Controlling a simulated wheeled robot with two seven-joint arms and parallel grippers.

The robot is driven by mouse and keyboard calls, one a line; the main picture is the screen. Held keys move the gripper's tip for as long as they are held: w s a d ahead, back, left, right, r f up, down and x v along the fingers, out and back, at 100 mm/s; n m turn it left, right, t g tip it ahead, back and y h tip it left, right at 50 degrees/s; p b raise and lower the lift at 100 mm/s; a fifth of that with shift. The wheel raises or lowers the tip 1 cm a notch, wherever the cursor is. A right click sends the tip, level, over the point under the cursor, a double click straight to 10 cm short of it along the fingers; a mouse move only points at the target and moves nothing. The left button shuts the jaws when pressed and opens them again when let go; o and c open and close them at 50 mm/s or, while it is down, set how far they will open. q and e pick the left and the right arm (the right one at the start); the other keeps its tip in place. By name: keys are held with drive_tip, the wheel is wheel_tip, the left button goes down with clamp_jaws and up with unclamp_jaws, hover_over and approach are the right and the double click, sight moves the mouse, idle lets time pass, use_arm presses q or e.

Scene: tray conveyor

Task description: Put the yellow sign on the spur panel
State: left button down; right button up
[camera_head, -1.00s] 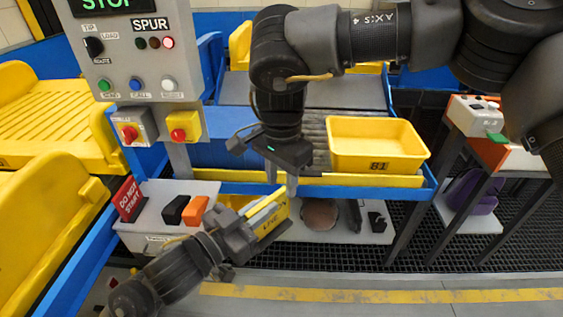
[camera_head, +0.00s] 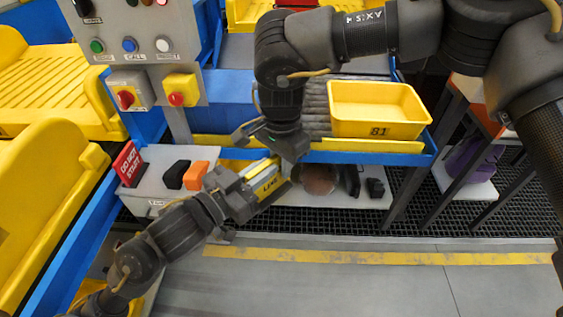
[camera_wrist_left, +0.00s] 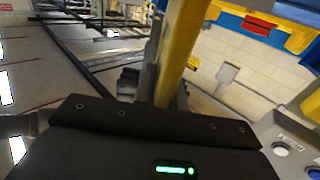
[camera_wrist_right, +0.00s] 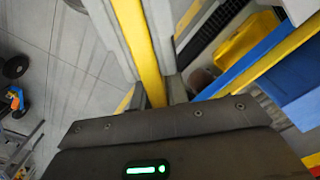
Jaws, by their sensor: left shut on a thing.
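The yellow sign (camera_head: 267,183), with black lettering, is held tilted in front of the conveyor's near edge. My left gripper (camera_head: 241,190) is shut on its left part. The sign also shows edge-on in the left wrist view (camera_wrist_left: 180,50) and the right wrist view (camera_wrist_right: 138,45). My right gripper (camera_head: 290,158) is at the sign's upper right end, its fingers apparently open on either side of it; contact is unclear. The grey spur panel (camera_head: 120,65) stands at upper left with buttons and two red knobs on yellow and grey boxes; its top is out of view.
A grey shelf (camera_head: 150,182) below the panel bears a red DO NOT START sign (camera_head: 128,164), a black block (camera_head: 177,175) and an orange block (camera_head: 196,175). A yellow tote (camera_head: 378,129) stands on the rollers at right. Floor in front is clear.

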use_arm(q)
drive_tip(key=c, duration=1.4)
unclamp_jaws()
drive_tip(key=shift+o, duration=0.2)
